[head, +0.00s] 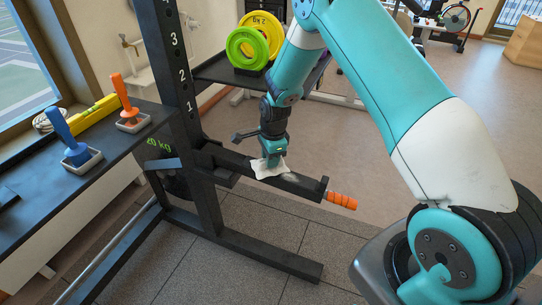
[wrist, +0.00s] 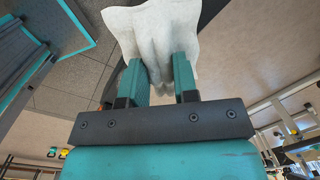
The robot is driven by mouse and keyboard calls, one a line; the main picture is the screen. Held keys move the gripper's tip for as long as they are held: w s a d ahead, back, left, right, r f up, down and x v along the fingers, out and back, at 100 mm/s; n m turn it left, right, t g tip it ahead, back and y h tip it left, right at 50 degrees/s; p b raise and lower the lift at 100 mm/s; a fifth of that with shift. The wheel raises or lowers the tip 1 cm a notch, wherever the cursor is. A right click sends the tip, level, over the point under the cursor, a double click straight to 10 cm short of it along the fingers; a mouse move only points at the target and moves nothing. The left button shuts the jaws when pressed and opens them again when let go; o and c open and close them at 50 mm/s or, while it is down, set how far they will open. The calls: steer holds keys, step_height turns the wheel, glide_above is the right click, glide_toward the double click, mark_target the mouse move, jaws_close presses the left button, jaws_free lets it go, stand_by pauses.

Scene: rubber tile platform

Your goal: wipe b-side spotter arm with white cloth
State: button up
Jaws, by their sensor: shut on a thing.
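The white cloth (head: 262,171) is bunched in my gripper (head: 272,156). In the wrist view the cloth (wrist: 155,25) hangs between the two teal fingers of my gripper (wrist: 160,65) and spreads past their tips. The black spotter arm (head: 306,186) juts out from the rack upright, with an orange grip (head: 341,200) at its outer end. My gripper points down over the middle of the arm, and the cloth appears to lie on its top. A pale patch shows on the arm just right of the cloth. The cloth hides the surface under it.
The black rack upright (head: 176,85) stands left of the cloth. A dark bench (head: 60,165) holds a blue-handled tool (head: 70,138), an orange-handled tool (head: 128,108) and a yellow level (head: 95,115). Green and yellow plates (head: 248,48) stand behind. Floor right of the spotter arm is clear.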

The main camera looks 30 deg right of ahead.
mark_target(304, 181)
steer(key=shift+f, duration=0.45)
steer(key=shift+s+d+r, duration=0.1)
steer(key=shift+s+d, duration=0.65)
steer(key=shift+s, duration=0.2)
steer(key=shift+s+d+f+p, duration=0.15)
steer(key=shift+s+d+p, duration=0.2)
steer(key=shift+s+d, duration=0.5)
steer(key=shift+s+d+f+p, duration=0.15)
steer(key=shift+s+d+p, duration=0.15)
steer(key=shift+s+d, duration=0.55)
steer(key=shift+s+d+f, duration=0.15)
steer(key=shift+s+d, duration=0.25)
steer(key=shift+s, duration=0.4)
steer(key=shift+s+d+f, duration=0.15)
steer(key=shift+s+d, duration=0.25)
steer(key=shift+s, duration=0.4)
steer(key=shift+s+d+f, duration=0.15)
steer(key=shift+s+f, duration=0.05)
steer(key=shift+s, duration=0.1)
jaws_close()
step_height(304, 181, up, 7)
steer(key=p, duration=0.6)
steer(key=shift+d+r, duration=0.15)
